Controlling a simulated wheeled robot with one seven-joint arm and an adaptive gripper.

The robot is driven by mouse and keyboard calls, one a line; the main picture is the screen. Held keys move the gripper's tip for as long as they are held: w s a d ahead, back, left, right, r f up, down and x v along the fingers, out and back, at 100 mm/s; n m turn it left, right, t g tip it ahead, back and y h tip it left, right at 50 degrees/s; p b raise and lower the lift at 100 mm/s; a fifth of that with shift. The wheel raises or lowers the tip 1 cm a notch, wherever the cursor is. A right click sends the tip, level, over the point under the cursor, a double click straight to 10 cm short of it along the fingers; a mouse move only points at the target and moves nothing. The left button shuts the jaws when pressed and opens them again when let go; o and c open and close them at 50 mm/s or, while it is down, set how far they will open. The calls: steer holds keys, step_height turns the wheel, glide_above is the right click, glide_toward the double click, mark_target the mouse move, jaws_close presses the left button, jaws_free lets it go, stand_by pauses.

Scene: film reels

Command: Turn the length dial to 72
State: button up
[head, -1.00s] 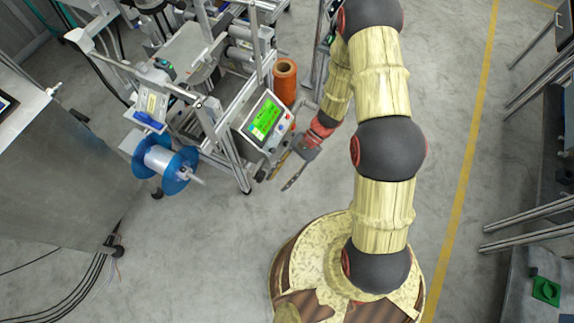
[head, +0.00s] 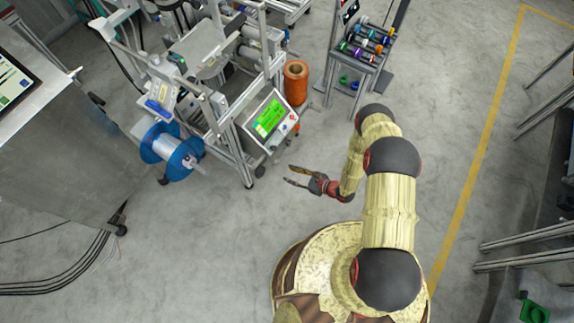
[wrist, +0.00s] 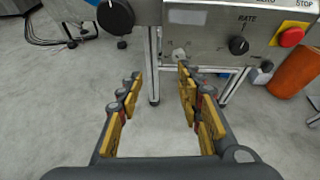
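The control panel (head: 268,122) with a lit green screen is on the front of the machine, left of centre in the head view. In the wrist view its lower part (wrist: 205,30) crosses the top. A second black knob (wrist: 238,46) is marked RATE. No dial value is readable. My gripper (head: 291,175) is open and empty, below and right of the panel in the head view. In the wrist view its fingers (wrist: 160,80) are apart, touching nothing.
A red button (wrist: 291,37) on a yellow plate is right of the RATE knob. An orange roll (head: 296,82) stands beside the panel. A blue-flanged spool (head: 172,152) is on the machine's left. A rack of coloured reels (head: 365,48) stands behind. The floor around my gripper is clear.

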mark_target(278, 162)
steer(key=shift+t+h, duration=0.4)
steer(key=shift+t, duration=0.3)
steer(key=shift+w+a+f+b, duration=0.4)
steer(key=shift+w+a, duration=0.3)
steer(key=shift+w, duration=0.45)
steer(key=shift+w+a+f+b, duration=0.15)
steer(key=shift+w+a+f, duration=0.4)
steer(key=shift+w, duration=0.6)
steer(key=shift+w+a+f+b, duration=0.35)
steer(key=shift+w+a, duration=0.45)
steer(key=shift+w, duration=0.35)
steer(key=shift+c, duration=0.4)
steer(key=c, duration=0.7)
jaws_close()
